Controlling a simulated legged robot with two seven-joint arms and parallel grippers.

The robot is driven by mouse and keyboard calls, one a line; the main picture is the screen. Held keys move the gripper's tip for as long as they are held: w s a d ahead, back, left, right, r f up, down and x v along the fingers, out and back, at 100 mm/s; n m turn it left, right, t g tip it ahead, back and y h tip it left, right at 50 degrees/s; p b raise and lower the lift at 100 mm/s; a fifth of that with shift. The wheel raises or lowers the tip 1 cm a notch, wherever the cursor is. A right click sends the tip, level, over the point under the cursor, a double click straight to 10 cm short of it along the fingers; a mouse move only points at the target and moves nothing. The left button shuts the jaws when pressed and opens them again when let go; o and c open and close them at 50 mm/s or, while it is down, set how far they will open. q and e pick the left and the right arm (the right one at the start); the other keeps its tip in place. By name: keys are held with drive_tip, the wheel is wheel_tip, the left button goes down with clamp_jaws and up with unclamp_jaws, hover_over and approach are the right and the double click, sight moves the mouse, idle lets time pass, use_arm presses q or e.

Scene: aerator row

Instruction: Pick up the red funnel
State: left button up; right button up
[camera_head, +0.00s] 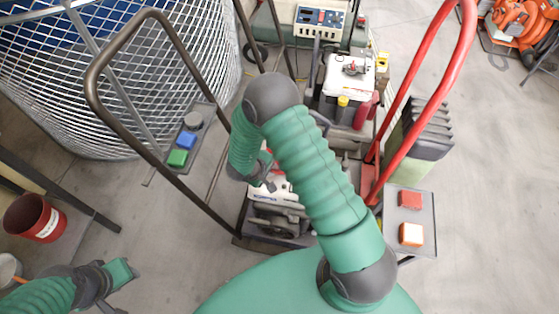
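I cannot make out a clear funnel shape. A red, open-topped vessel with a white label (36,217) is at the far left; whether it is the funnel I cannot tell. My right arm rises through the middle and bends down at a dark elbow. My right gripper (265,180) is small and partly hidden behind the arm, over the machine, and its opening is unclear. My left gripper (116,278) is at the lower left, below and right of the red vessel and apart from it.
A dark-handled machine with an engine (276,212) stands in front. A red-handled machine (432,100) is at right. One tray has green and blue blocks (181,152); another has red and orange blocks (411,233). A wire mesh basket (60,100) fills the upper left.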

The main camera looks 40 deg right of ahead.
drive_tip(key=shift+d+f, duration=0.1)
drive_tip(key=shift+d, duration=0.15)
clamp_jaws()
use_arm(q)
drive_tip(key=shift+d, duration=0.2)
use_arm(e)
drive_tip(key=shift+a, duration=0.1)
use_arm(q)
drive_tip(key=shift+a, duration=0.1)
use_arm(e)
drive_tip(key=shift+a, duration=0.15)
use_arm(q)
drive_tip(key=shift+r, duration=0.1)
